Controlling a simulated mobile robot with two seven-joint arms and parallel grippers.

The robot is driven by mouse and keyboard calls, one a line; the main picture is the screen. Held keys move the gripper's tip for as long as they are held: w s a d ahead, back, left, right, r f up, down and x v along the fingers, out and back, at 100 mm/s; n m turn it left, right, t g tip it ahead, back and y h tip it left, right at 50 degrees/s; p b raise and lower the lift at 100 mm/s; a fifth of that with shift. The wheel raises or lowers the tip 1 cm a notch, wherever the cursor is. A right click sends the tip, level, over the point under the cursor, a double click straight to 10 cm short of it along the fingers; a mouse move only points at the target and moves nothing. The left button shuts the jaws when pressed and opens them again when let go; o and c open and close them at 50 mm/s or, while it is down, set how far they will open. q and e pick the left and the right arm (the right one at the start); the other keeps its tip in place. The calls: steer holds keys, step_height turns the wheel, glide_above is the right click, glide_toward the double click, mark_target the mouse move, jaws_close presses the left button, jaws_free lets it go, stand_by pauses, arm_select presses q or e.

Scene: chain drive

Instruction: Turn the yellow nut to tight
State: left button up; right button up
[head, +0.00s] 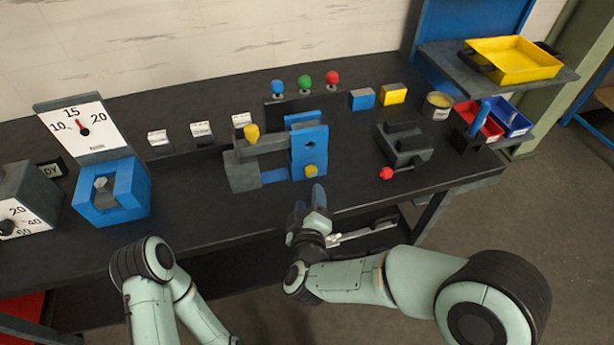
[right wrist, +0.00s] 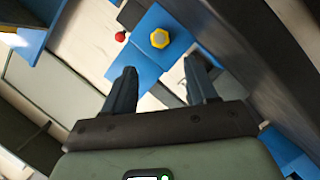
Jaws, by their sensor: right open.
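The yellow nut (head: 310,170) sits low on the front of the upright blue plate (head: 309,146) of the fixture on the bench. In the right wrist view the nut (right wrist: 160,38) is six-sided with a lighter centre, on a blue face. My right gripper (head: 309,204) is just in front of and below the nut, apart from it. In the right wrist view its two blue-grey fingers (right wrist: 160,82) are spread and empty, with the nut beyond their tips, roughly between them. My left arm shows at the lower left, but its gripper is not in view.
A second yellow knob (head: 251,132) stands on the fixture's left grey part. To the right is a dark clamp with a red-ended handle (head: 387,173). To the left are a blue holder (head: 112,192) and a dial gauge (head: 84,130). The bench front is clear.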

mark_target(310, 173)
steer(key=x, duration=0.9)
steer(key=shift+w+a+f, duration=0.1)
steer(key=shift+w, duration=0.15)
steer(key=c, duration=1.1)
